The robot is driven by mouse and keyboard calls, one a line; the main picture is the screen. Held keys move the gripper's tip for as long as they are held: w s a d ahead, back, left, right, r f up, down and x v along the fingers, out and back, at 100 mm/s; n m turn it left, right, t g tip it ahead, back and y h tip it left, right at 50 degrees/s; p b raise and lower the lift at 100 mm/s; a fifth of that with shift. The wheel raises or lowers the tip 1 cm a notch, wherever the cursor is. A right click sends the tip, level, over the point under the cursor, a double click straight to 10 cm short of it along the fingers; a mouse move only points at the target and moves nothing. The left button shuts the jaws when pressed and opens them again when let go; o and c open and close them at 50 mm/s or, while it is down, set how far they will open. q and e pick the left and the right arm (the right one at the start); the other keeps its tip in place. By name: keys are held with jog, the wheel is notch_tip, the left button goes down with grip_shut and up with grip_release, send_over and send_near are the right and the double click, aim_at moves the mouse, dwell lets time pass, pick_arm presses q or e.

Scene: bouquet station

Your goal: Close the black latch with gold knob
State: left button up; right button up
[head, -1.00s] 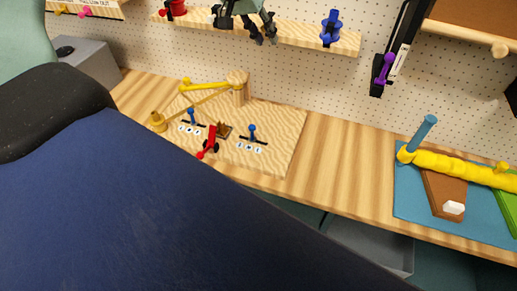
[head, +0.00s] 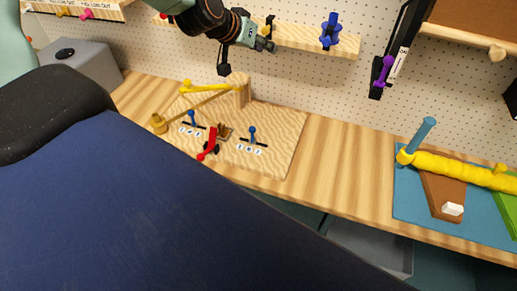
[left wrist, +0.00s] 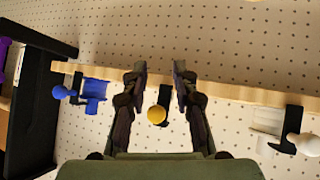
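The gold knob (left wrist: 157,115) shows in the middle of the left wrist view, with a black latch part (left wrist: 165,100) beside it, on the wooden rail (left wrist: 235,93). In the head view a small black and gold piece (head: 269,22) shows at the rail, partly hidden by my gripper. My left gripper (head: 264,40) is in front of it. In the left wrist view the two fingers of my left gripper (left wrist: 159,72) are apart, one on each side of the knob, with nothing held. I cannot tell whether they touch it. My right gripper is not in view.
A blue latch (left wrist: 92,92) and a white latch (left wrist: 285,128) flank the gold knob on the rail. A purple latch (head: 385,68) hangs on a black strip. Below is a wooden board (head: 275,125) with levers. A blue mat (head: 408,190) lies right; bare tabletop (head: 345,170) lies between.

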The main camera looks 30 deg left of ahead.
pick_arm(q)
jog(key=s+f+m+t+b, duration=0.2)
jog(key=s+t+b, duration=0.3)
jog(key=s+t, duration=0.25)
jog(key=s+d+f+g, duration=0.4)
jog(key=f, duration=0.5)
jog(key=s+d+f+g+h, duration=0.1)
jog(key=s+d+f+g, duration=0.3)
jog(key=f, duration=0.4)
jog(key=shift+d+f+h+b, duration=0.3)
jog(key=shift+d+f+b, duration=0.1)
jog(key=shift+d, duration=0.25)
dwell(1.6)
jog(key=shift+n, duration=0.3)
